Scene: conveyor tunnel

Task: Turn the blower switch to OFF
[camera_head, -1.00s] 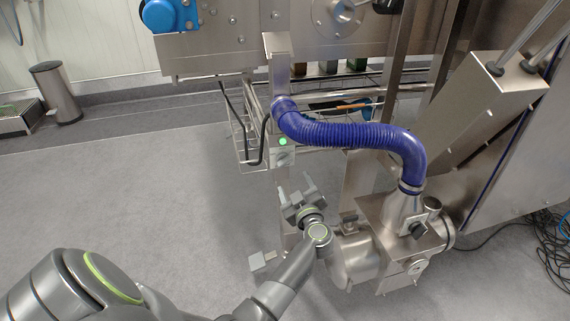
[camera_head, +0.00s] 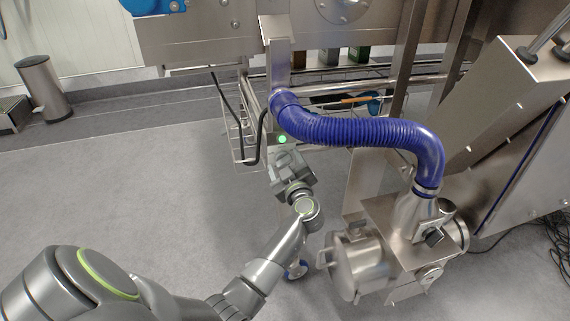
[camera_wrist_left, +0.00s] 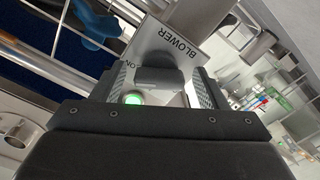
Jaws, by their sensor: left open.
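The blower switch box carries a grey plate (camera_wrist_left: 190,48) lettered BLOWER, with part of the word ON beside the knob in the left wrist view. A dark switch knob (camera_wrist_left: 160,78) stands between the fingers of my left gripper (camera_wrist_left: 160,90). The fingers are apart, one on each side of the knob; I cannot tell whether they touch it. A green light (camera_wrist_left: 133,98) glows near the left finger and also shows in the head view (camera_head: 282,139). In the head view my left gripper (camera_head: 287,163) is just below that light and hides the knob. My right gripper is not in view.
A blue ribbed hose (camera_head: 350,134) runs right of the switch to a steel blower (camera_head: 365,262). A wire basket (camera_head: 238,135) and black cable (camera_head: 251,160) hang left of it. A bin (camera_head: 43,88) stands far left. The floor at left is clear.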

